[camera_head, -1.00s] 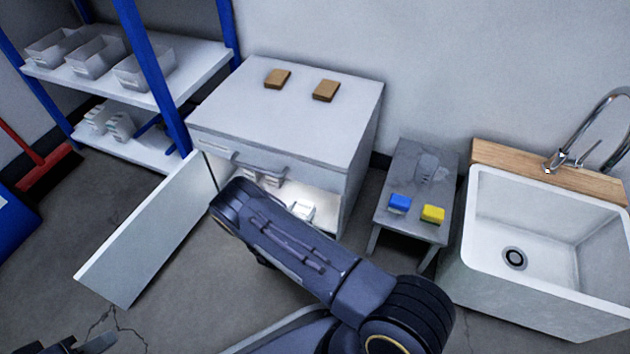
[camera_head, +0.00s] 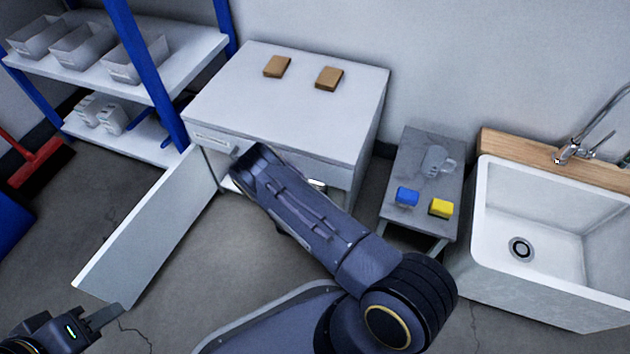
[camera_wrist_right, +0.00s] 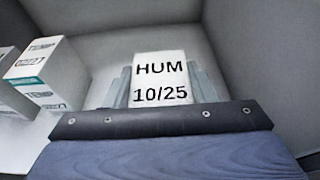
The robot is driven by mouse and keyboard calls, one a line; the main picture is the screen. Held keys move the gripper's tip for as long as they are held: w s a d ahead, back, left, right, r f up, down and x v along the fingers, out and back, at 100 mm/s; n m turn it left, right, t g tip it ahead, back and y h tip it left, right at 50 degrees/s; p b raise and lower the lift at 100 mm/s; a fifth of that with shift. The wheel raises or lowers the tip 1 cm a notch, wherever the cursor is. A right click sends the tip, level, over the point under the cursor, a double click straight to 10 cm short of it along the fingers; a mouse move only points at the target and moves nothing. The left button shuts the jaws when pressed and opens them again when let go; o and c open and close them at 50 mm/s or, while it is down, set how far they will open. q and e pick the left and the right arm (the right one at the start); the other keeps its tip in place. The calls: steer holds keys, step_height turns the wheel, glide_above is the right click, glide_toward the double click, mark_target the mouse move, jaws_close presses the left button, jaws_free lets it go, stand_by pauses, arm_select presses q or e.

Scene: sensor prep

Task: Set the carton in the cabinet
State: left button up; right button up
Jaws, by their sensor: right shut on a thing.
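The white carton (camera_wrist_right: 160,80), marked HUM 10/25, is between the fingers of my right gripper (camera_wrist_right: 160,88) in the right wrist view. The gripper is shut on it, inside a pale grey compartment. In the head view, my right arm reaches into the front of the cabinet (camera_head: 230,100), and it hides the gripper and the carton. The cabinet door (camera_head: 150,232) stands open to the left. My left gripper (camera_head: 112,318) is at the lower left, empty as far as it shows, near the door's lower edge; its finger gap cannot be made out.
Other cartons (camera_wrist_right: 35,75) marked TEMP stand to the left inside the compartment. Two brown blocks (camera_head: 277,66) lie on the cabinet top. A small table (camera_head: 420,216) with sponges and a mug, and a sink (camera_head: 480,235), stand right. Shelving (camera_head: 180,62) stands left.

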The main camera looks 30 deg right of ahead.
steer(key=shift+f, duration=0.1)
steer(key=o, duration=1.1)
steer(key=shift+s+a+r, duration=0.15)
steer(key=shift+r, duration=0.15)
steer(key=p+v, duration=0.5)
steer(key=v, duration=0.6)
steer(key=shift+s+a, duration=0.15)
steer(key=shift+a, duration=0.1)
